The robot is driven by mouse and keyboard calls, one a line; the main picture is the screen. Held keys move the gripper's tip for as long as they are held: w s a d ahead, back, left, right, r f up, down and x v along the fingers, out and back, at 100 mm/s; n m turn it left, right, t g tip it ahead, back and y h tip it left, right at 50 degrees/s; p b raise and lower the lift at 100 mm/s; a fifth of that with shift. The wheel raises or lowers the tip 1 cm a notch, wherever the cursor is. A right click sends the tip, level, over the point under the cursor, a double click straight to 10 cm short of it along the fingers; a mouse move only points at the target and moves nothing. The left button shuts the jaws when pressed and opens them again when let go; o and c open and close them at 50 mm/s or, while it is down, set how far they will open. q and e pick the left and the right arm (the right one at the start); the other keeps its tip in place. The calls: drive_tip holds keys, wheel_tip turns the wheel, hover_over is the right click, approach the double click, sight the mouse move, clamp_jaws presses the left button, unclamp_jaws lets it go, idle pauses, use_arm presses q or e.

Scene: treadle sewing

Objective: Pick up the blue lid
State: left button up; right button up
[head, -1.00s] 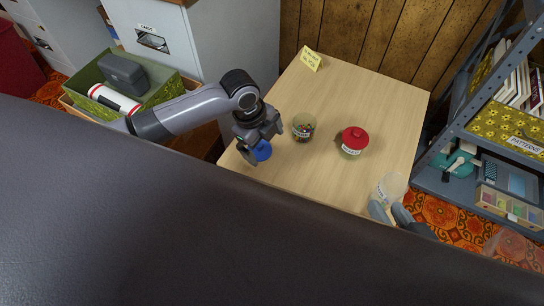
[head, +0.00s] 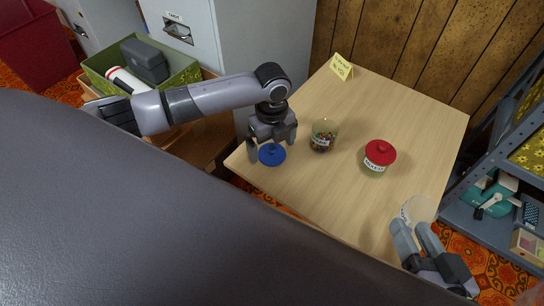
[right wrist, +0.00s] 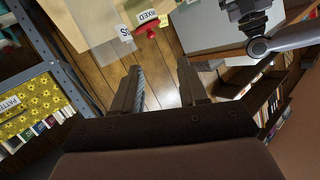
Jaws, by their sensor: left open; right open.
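The blue lid (head: 271,155) lies flat on the wooden table (head: 310,178) near its left edge, with a small knob on top. My left gripper (head: 272,145) is open and points down at the lid, its fingers just above or beside it; I cannot tell whether they touch it. My right gripper (head: 416,226) is open and empty at the table's front right, by a clear jar (head: 419,208). In the right wrist view, its fingers (right wrist: 163,88) are apart with nothing between them.
An open jar of coloured bits (head: 323,136) stands right of the lid. A labelled jar with a red lid (head: 380,154) is further right. A yellow note (head: 341,66) stands at the back. A grey shelf unit (head: 480,208) borders the right side.

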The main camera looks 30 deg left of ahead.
use_arm(q)
drive_tip(key=shift+f, duration=0.75)
drive_tip(key=shift+c, duration=0.3)
drive_tip(key=c, duration=0.9)
drive_tip(key=shift+r, duration=0.1)
